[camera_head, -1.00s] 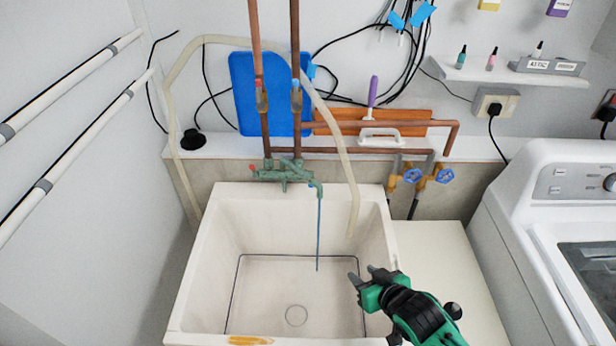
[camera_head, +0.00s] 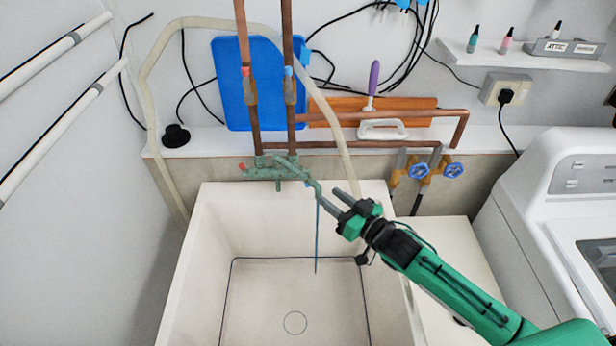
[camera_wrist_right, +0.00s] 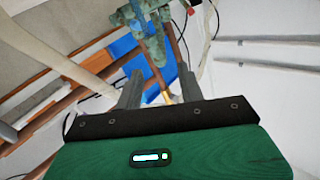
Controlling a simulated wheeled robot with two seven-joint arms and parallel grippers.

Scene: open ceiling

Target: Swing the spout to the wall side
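The green, weathered tap (camera_head: 268,172) is mounted at the back of the white sink. Its spout (camera_head: 306,182) points to the front right, and a thin blue strand (camera_head: 317,240) hangs from its end into the basin. My right gripper (camera_head: 338,200) is just right of the spout's end, its two fingers apart and pointing at it. In the right wrist view the tap (camera_wrist_right: 148,30) shows beyond and between the spread fingertips (camera_wrist_right: 160,88). I cannot tell whether a finger touches the spout. My left gripper is out of view.
The sink (camera_head: 205,240) has a white rim. Copper pipes (camera_head: 288,60) rise behind the tap, and a pale hose (camera_head: 343,150) hangs to its right. Blue-handled valves (camera_head: 418,171) are right of the sink, with a white washing machine (camera_head: 540,200) beyond.

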